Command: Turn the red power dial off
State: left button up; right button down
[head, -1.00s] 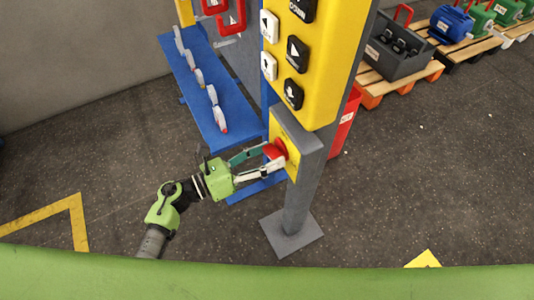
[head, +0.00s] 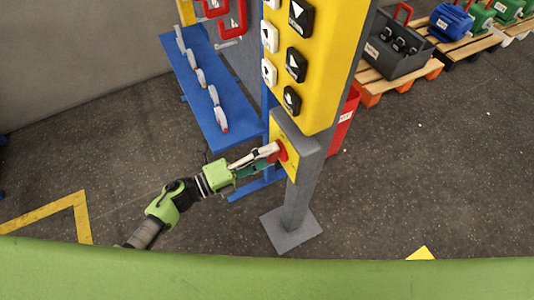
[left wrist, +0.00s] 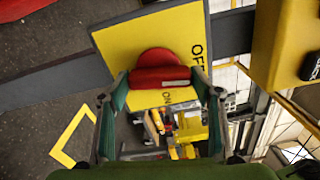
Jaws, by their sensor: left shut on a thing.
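The red power dial (head: 283,151) sits on a yellow plate (head: 291,169) on the side of a grey post. In the left wrist view the red dial (left wrist: 158,68) lies between the two fingertips, its bar running across from finger to finger. The yellow plate (left wrist: 120,45) shows "OFF" to the right of the dial and "ON" just below it. My left gripper (head: 271,154) is shut on the dial, with one finger above the other in the head view. The left gripper (left wrist: 160,82) also shows in the left wrist view. My right gripper is not in view.
A yellow control panel (head: 325,75) with several black and white buttons is just above the dial. The grey post (head: 302,190) stands on a floor plate. A blue bench (head: 205,100) is behind, left. A red bin (head: 345,120) stands right of the post. Floor is open left.

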pick_arm(q)
jog(key=shift+n, duration=1)
jog(key=shift+p, duration=0.3)
jog(key=o, duration=1.1)
jog(key=v, duration=1.2)
jog(key=shift+a, duration=0.1)
jog(key=shift+w, duration=0.1)
